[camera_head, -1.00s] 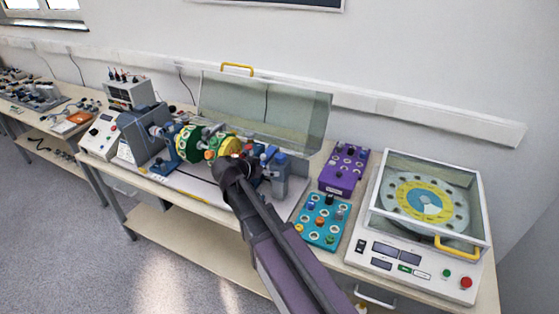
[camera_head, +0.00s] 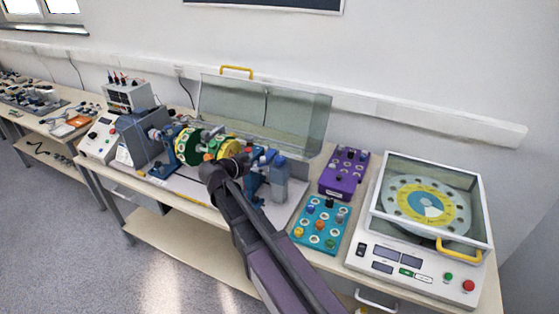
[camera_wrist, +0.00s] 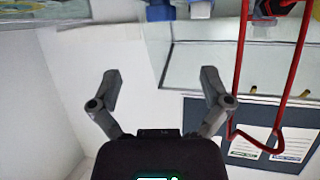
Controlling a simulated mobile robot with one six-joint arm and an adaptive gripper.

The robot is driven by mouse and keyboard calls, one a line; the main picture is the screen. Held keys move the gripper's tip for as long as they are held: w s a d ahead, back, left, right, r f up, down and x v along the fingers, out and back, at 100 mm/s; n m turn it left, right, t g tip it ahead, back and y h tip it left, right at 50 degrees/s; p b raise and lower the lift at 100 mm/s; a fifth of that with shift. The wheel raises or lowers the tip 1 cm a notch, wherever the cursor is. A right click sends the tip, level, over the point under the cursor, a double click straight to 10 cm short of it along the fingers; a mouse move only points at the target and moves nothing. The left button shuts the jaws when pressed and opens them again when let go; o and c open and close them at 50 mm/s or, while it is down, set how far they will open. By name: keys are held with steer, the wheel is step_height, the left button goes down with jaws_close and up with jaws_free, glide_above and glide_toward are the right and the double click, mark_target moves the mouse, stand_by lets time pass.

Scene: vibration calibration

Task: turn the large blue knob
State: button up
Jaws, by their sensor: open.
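The test rig on the bench has a green disc (camera_head: 186,147), a yellow disc (camera_head: 228,149) and blue supports. Small blue parts (camera_head: 267,158) show at its right end; I cannot tell which of them is the large blue knob. In the head view my dark arm end is in front of the yellow disc and hides part of the rig; the fingers are not clear there. In the wrist view my gripper (camera_wrist: 162,91) is open, with nothing between its fingers. A blue rounded part (camera_wrist: 160,11) is at the top edge, beyond the fingertips and apart from them.
A clear cover with a yellow handle (camera_head: 236,71) stands raised behind the rig. To the right are a purple box (camera_head: 341,185), a teal knob panel (camera_head: 319,236) and a white turntable unit (camera_head: 407,266). Red bars (camera_wrist: 241,85) run close by my right finger in the wrist view.

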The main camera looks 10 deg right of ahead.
mark_target(279, 159)
steer(key=b+x, duration=0.4)
steer(key=x, duration=0.8)
steer(key=shift+w+d+f+b, duration=0.15)
steer(key=shift+f+b, duration=0.1)
steer(key=shift+b, duration=0.05)
steer(key=c, duration=1.2)
steer(key=shift+o, duration=0.2)
steer(key=shift+d, duration=0.25)
steer(key=shift+a, duration=0.2)
